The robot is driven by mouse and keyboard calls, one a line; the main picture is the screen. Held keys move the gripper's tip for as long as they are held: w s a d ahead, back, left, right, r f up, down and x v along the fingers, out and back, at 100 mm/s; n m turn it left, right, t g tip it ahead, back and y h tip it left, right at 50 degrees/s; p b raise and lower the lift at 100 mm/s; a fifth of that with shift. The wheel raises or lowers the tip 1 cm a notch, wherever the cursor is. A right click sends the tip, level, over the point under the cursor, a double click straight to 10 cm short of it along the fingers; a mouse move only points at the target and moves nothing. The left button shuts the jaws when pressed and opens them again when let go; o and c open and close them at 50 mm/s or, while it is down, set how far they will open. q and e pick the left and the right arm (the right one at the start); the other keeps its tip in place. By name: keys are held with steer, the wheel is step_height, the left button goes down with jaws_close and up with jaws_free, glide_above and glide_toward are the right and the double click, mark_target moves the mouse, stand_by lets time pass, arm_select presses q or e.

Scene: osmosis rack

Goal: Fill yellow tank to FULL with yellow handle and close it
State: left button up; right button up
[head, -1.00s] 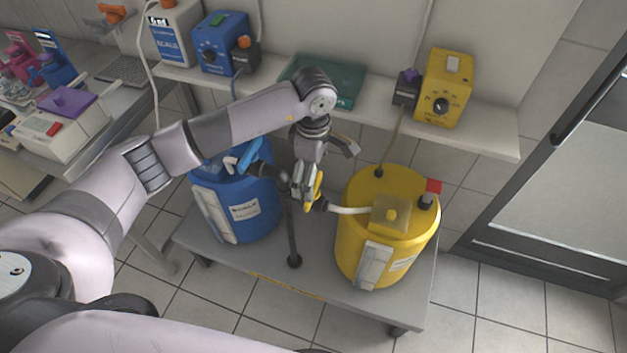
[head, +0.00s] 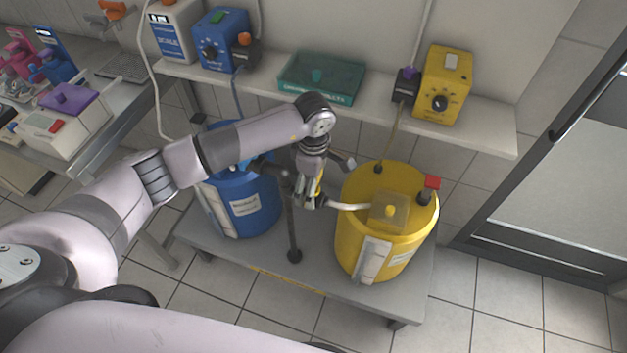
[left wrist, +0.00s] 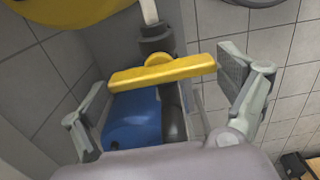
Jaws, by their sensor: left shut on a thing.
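The yellow tank (head: 362,219) stands on the right of a low grey table. It has a translucent yellow box (head: 390,211) on top and a white gauge strip (head: 371,261) on its front, whose level I cannot read. A pale spout pipe runs left from it to the valve at the post. My left gripper (head: 311,197) is at that valve, left of the tank. In the left wrist view, the yellow handle (left wrist: 163,72) lies crosswise between the fingers, and the gripper is shut on it. My right gripper is not in view.
A blue tank (head: 243,207) stands on the left of the grey table (head: 270,268), partly behind my arm. A black post (head: 293,235) rises between the tanks. The shelf above holds a yellow pump box (head: 444,84), a blue one (head: 220,41) and a teal tray (head: 322,78).

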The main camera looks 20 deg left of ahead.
arm_select(q)
steer(key=c, duration=0.3)
steer(key=shift+c, duration=0.2)
steer(key=n+b, duration=0.2)
steer(key=shift+f+n, duration=0.1)
steer(key=shift+n, duration=0.3)
steer(key=n+b, duration=0.2)
steer(key=n, duration=0.1)
steer(key=shift+w+n, duration=0.1)
steer(key=shift+n, duration=0.2)
steer(key=n+b, duration=0.2)
steer(key=n, duration=0.2)
steer(key=shift+n, duration=0.3)
steer(key=n+b, duration=0.2)
steer(key=n, duration=0.2)
steer(key=shift+w+n+b, duration=0.2)
steer(key=shift+n+b, duration=0.15)
steer(key=shift+n, duration=0.85)
